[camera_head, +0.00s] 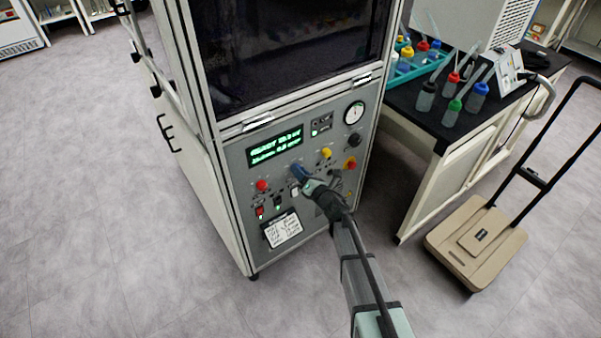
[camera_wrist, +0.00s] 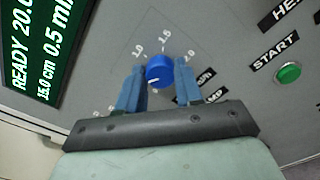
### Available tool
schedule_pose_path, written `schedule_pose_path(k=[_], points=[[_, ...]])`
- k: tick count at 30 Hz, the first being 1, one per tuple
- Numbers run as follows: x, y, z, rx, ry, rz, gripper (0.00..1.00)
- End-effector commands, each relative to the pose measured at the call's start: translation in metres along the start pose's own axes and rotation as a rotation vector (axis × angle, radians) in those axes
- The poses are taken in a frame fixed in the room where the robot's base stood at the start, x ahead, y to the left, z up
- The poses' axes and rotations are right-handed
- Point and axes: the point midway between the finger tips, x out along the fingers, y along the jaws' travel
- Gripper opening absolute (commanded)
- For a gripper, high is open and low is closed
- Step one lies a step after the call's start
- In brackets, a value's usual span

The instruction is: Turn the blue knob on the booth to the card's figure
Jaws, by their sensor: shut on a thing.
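The blue knob (camera_wrist: 158,72) is on the booth's grey front panel (camera_head: 237,160), with a printed scale around it. Marks 1.0, 1.5 and 2.0 are readable in the wrist view; others are partly covered. A pale line shows on the knob's lower left. My gripper (camera_wrist: 161,76) is shut on the knob, one blue finger on each side. In the head view my gripper (camera_head: 300,174) reaches the panel below the display and covers the knob. The white card (camera_head: 284,231) is low on the panel; its handwriting is too small to read.
The green display (camera_head: 275,145) reads READY with 0.5 on its lower line. A red knob (camera_head: 262,185), a yellow knob (camera_head: 326,153) and a green START button (camera_wrist: 289,72) are nearby. A bench with bottles (camera_head: 440,105) and a cart (camera_head: 478,240) stand at right.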

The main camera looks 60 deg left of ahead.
Motion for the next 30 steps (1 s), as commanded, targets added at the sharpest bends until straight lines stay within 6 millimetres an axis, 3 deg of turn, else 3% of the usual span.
schedule_pose_path(k=[11,30], points=[[0.0000,-0.0010,-0.0001,0.208,0.000,0.000,0.05],[0.0002,-0.0024,-0.0009,0.813,0.000,0.001,0.05]])
